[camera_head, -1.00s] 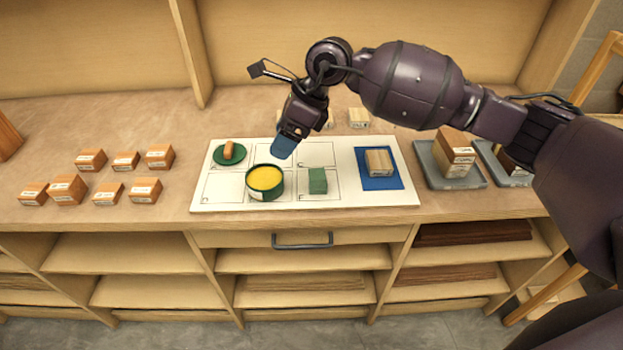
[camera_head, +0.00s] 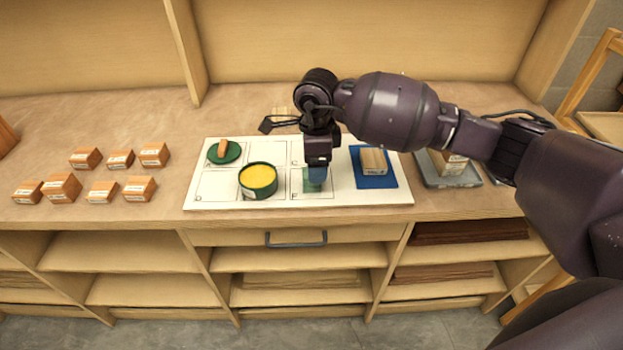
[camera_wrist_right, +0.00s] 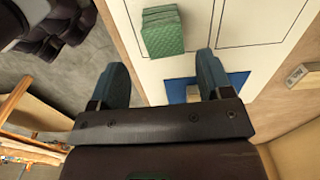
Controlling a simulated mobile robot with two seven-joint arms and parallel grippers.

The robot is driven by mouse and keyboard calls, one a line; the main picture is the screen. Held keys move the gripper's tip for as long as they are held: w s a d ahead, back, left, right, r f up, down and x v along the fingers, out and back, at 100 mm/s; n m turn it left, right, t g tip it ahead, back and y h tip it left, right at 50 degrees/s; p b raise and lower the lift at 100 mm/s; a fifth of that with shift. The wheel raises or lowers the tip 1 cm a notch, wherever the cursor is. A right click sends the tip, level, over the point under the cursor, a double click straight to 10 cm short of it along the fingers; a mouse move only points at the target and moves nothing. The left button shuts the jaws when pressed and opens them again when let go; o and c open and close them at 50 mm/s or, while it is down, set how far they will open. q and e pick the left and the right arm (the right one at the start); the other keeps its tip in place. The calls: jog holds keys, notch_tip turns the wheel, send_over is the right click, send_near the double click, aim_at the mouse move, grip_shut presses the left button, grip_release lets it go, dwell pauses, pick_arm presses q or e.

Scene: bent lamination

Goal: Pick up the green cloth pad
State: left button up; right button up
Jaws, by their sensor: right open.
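The green cloth pad (camera_head: 312,186) lies in a marked cell of the white board (camera_head: 222,199), mostly hidden in the head view behind my right gripper. In the right wrist view the pad (camera_wrist_right: 162,32) shows as a small textured green stack, beyond the fingertips and between their lines. My right gripper (camera_head: 317,175) points down over the pad. Its two blue fingers (camera_wrist_right: 160,68) are spread apart with nothing between them. My left gripper is not in view.
A tin of yellow contents (camera_head: 258,180) stands just left of the pad. A green disc with an orange piece (camera_head: 223,151) is behind it. A wooden block (camera_head: 374,161) on a blue mat (camera_head: 376,182) lies right. Several wooden blocks (camera_head: 121,160) stand at left. A grey tray (camera_head: 437,180) is at right.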

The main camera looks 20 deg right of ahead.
jog(key=f, duration=0.4)
jog(key=shift+w+a, duration=0.4)
jog(key=shift+f, duration=0.6)
jog(key=shift+c, duration=0.4)
jog(key=c, duration=0.9)
jog(key=shift+r, duration=0.15)
notch_tip(320, 180, up, 20)
jog(key=shift+f, duration=0.1)
